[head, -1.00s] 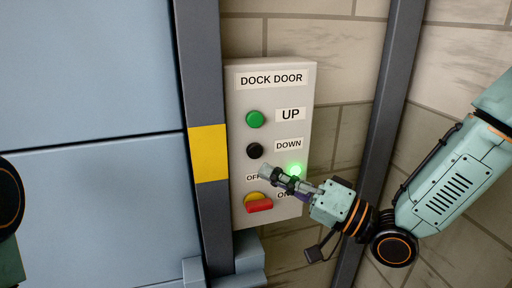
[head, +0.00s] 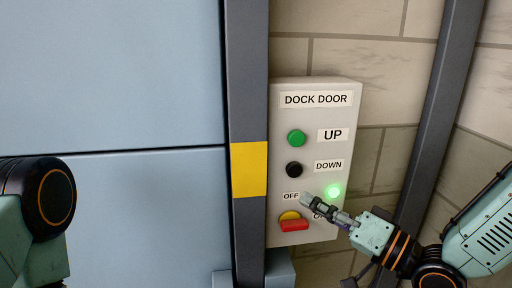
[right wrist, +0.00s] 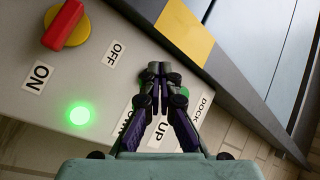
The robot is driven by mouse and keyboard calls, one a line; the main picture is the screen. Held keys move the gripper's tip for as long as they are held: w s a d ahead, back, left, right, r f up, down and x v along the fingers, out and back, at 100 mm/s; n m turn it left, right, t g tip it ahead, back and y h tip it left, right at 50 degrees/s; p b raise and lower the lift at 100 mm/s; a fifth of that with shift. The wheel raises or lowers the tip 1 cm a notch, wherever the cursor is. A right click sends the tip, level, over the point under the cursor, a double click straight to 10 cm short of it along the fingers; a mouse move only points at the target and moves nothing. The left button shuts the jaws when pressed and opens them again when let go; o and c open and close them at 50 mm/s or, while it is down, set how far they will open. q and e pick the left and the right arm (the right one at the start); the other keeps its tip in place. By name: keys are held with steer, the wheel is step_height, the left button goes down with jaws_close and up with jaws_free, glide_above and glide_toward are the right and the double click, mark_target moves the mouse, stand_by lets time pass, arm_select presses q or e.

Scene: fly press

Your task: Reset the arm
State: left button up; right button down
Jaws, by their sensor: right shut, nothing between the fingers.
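No fly press or press arm shows in these views. A pale control panel (head: 337,225) labelled DOCK DOOR is on the wall, with a green UP button (head: 297,138) and a black DOWN button (head: 294,169). Below them, a red handle (head: 294,225) sits on a yellow round base between OFF and ON labels; it also shows in the right wrist view (right wrist: 64,25). A green lamp (head: 333,190) is lit. My right gripper (head: 306,198) is shut and empty in front of the panel, beside the OFF label. In the right wrist view its fingertips (right wrist: 156,69) meet. My left gripper is out of view.
A large light-blue door (head: 140,80) fills the left side. A grey post with a yellow band (head: 249,169) stands between door and panel. Another grey post (head: 435,110) stands right of the panel, before a tiled wall (head: 385,95).

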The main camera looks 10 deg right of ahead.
steer(key=s+d+f+g+h+b, duration=0.2)
steer(key=f+h, duration=0.1)
steer(key=f, duration=0.7)
steer(key=s+d+f+g+h+b, duration=0.1)
steer(key=s+f+g+h+b, duration=0.15)
steer(key=f, duration=0.75)
steer(key=s+d+f+g+h+b, duration=0.2)
steer(key=s+f+h, duration=0.15)
steer(key=f, duration=0.65)
steer(key=s+d+f+n+g+h+b, duration=0.1)
steer(key=s+f+g+h+b, duration=0.3)
steer(key=s+f, duration=1.7)
steer(key=d+f+g+b, duration=0.1)
steer(key=g+b, duration=0.3)
steer(key=b, duration=0.2)
steer(key=shift+s+f, duration=0.3)
steer(key=shift+s, duration=0.05)
